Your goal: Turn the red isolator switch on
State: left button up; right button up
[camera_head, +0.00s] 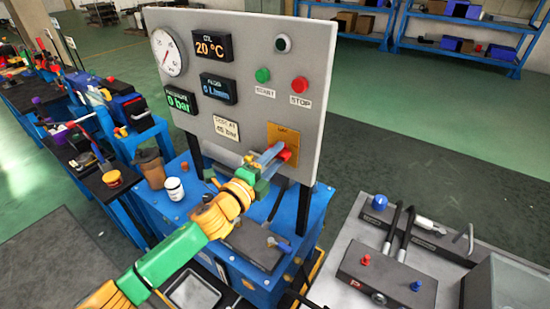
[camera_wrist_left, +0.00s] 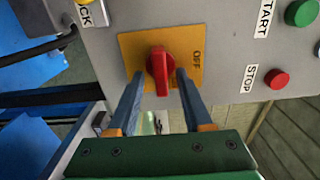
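The red isolator switch (camera_head: 285,154) is a knob on a yellow plate (camera_head: 291,135) at the lower right of the grey panel. In the left wrist view the red knob (camera_wrist_left: 160,71) has its long grip upright in the picture, and the plate (camera_wrist_left: 189,50) carries the word OFF along its right side. My left gripper (camera_head: 275,156) is at the switch. In the wrist view its two blue fingers (camera_wrist_left: 160,76) stand on either side of the knob, apart, with a gap showing at the left finger; contact at the right finger is unclear. My right gripper is not in view.
The panel (camera_head: 240,30) also holds a gauge (camera_head: 168,53), displays, a green START button (camera_head: 263,75) and a red STOP button (camera_head: 300,84). A brown cup (camera_head: 151,168) and white jar (camera_head: 174,188) stand on the blue bench below. A grey table (camera_head: 430,262) is at right.

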pick_arm(q)
jog(key=v, duration=0.7)
jog(key=shift+b, duration=0.35)
jog(key=shift+f, duration=0.1)
jog(key=a+f+n+g+y, duration=0.1)
jog(key=a+f+n+y, duration=0.3)
jog(key=f, duration=0.7)
jog(key=a+f+n+g+y, duration=0.2)
jog(key=a+f+n, duration=0.4)
jog(key=f, duration=0.5)
jog(key=s+a+f+n+g+y, duration=0.3)
jog(key=s+f+n, duration=0.2)
jog(key=s+f, duration=0.55)
jog(key=s+f+n+g, duration=0.2)
jog(key=s+f, duration=0.3)
jog(key=s, duration=0.5)
jog(key=s+a+f+n+g, duration=0.1)
jog(key=s+f+n+g, duration=0.2)
jog(key=s+f, duration=0.3)
jog(key=s+a+f+n+g+y, duration=0.1)
jog(key=s+f, duration=0.4)
jog(key=s, duration=1)
jog(key=shift+f+n+g, duration=0.35)
jog(key=shift+n+g, duration=0.45)
jog(key=shift+g, duration=0.2)
